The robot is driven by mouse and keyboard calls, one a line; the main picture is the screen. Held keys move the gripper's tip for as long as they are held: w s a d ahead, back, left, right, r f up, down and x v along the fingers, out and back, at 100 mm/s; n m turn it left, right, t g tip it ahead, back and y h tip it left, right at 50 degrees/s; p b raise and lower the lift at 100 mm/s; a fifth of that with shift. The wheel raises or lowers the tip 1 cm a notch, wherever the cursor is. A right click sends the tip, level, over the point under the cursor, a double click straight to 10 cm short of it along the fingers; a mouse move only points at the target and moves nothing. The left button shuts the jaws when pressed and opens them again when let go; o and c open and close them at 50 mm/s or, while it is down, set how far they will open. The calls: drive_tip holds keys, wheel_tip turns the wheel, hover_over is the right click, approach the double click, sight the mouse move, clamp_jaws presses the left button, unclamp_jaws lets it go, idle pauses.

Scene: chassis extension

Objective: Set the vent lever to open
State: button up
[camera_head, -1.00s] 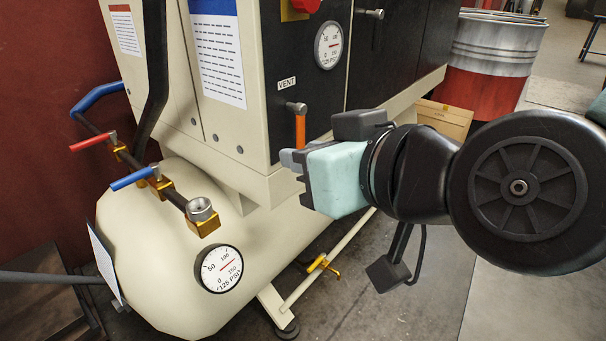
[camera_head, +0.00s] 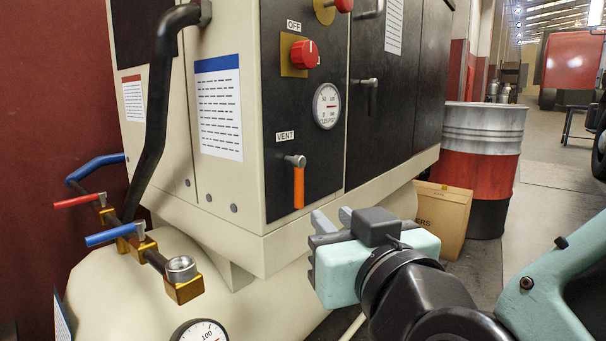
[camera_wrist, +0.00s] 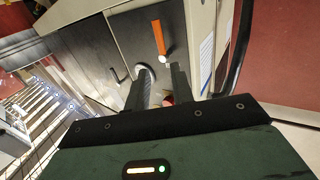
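The vent lever (camera_head: 298,186) has an orange handle hanging straight down from a grey pivot, under the VENT label (camera_head: 285,136) on the black panel. It also shows in the wrist view (camera_wrist: 158,38), ahead of the fingers. My gripper (camera_head: 329,219) is to the lower right of the lever, apart from it, in the head view. Its two fingers stand apart with nothing between them. In the wrist view the gripper (camera_wrist: 158,80) is open, with two dark fingers pointing toward the panel.
A red knob (camera_head: 304,54) under an OFF label and a round gauge (camera_head: 326,106) sit above the lever. Blue-handled (camera_head: 112,234) and red-handled (camera_head: 78,201) valves are at left. A cardboard box (camera_head: 442,215) and a drum (camera_head: 482,165) stand at right.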

sight(301, 185)
drive_tip(key=p+x, duration=1)
drive_tip(key=x, duration=0.3)
drive_tip(key=shift+f, duration=0.1)
drive_tip(key=shift+w+a, duration=0.25)
drive_tip(key=shift+w, duration=0.4)
clamp_jaws()
